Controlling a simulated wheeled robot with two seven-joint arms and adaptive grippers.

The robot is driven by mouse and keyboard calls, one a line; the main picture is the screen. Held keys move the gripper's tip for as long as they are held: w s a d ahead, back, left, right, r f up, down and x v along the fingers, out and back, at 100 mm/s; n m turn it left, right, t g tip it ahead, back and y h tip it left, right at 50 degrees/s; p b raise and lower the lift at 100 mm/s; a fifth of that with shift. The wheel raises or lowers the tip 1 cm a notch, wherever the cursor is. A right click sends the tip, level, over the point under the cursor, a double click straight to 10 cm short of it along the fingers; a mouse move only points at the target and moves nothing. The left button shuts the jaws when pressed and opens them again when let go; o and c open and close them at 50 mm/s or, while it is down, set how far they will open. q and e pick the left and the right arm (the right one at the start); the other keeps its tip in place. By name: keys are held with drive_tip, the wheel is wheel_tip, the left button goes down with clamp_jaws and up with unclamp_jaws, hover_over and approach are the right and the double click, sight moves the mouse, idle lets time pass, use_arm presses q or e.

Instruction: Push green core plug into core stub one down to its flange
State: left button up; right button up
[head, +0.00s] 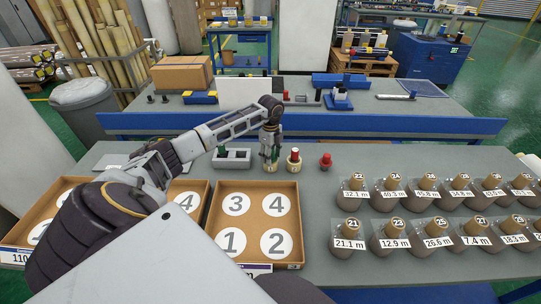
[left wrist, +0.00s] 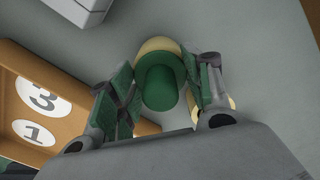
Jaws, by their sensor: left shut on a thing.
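My left gripper (head: 270,148) points straight down over a cream core stub (head: 269,167) on the grey table. In the left wrist view its fingers (left wrist: 160,92) are closed on both sides of the green core plug (left wrist: 160,82). The cream rim of the stub (left wrist: 157,45) shows just behind the plug, which sits over or in its mouth. The fingers hide how deep the plug is and whether its flange touches the rim. My right gripper is not in view.
Close on the right stands another cream stub (head: 294,164) with a red top, then a red plug (head: 326,161). A grey holder (head: 232,158) is on the left. A numbered tray (head: 213,222) lies in front; several wrapped rolls (head: 390,243) stand at the right.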

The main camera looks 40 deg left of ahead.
use_arm(q)
drive_tip(key=o, duration=1)
drive_tip(key=shift+r, duration=5.95)
